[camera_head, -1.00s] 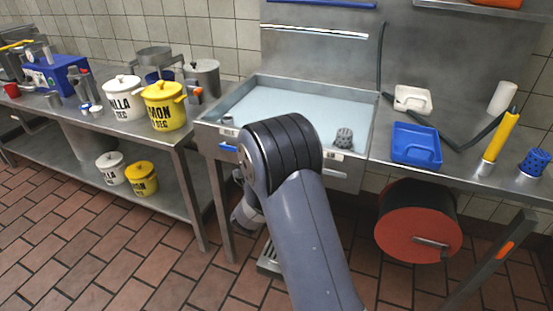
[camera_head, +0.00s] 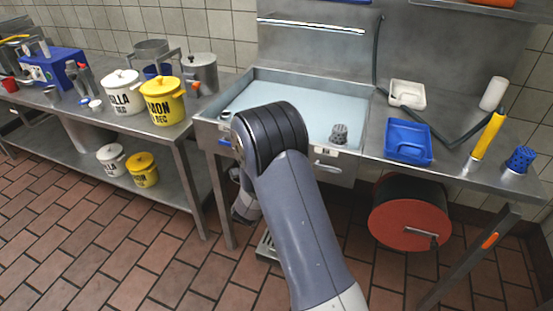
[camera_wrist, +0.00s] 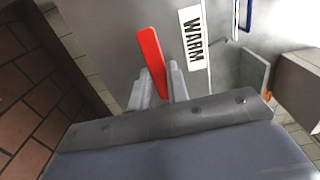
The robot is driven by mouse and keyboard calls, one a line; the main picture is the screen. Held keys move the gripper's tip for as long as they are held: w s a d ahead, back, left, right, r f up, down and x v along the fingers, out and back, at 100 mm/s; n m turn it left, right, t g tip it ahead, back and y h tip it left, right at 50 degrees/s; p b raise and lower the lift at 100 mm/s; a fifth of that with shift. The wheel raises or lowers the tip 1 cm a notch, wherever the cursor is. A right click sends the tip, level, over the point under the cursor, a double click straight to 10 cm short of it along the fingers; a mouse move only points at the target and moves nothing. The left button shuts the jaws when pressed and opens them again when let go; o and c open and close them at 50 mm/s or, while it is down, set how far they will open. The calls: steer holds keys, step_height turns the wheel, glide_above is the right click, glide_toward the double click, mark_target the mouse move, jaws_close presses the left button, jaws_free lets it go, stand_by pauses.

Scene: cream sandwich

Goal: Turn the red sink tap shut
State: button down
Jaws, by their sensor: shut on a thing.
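The upper part of the handle sticks out beyond the fingers. In the head view my arm stands in front of the sink (camera_head: 290,97), and the handle and my fingertips are hidden behind it.
A yellow pot (camera_head: 163,103) and a white pot (camera_head: 122,95) stand on the left counter.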

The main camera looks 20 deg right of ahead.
steer(key=c, duration=1.4)
jaws_free()
steer(key=shift+o, duration=0.2)
steer(key=v, duration=1)
steer(key=shift+s+a, duration=0.25)
steer(key=shift+s, duration=0.05)
steer(key=x, duration=1)
steer(key=shift+w+d, duration=0.2)
steer(key=shift+w, duration=0.15)
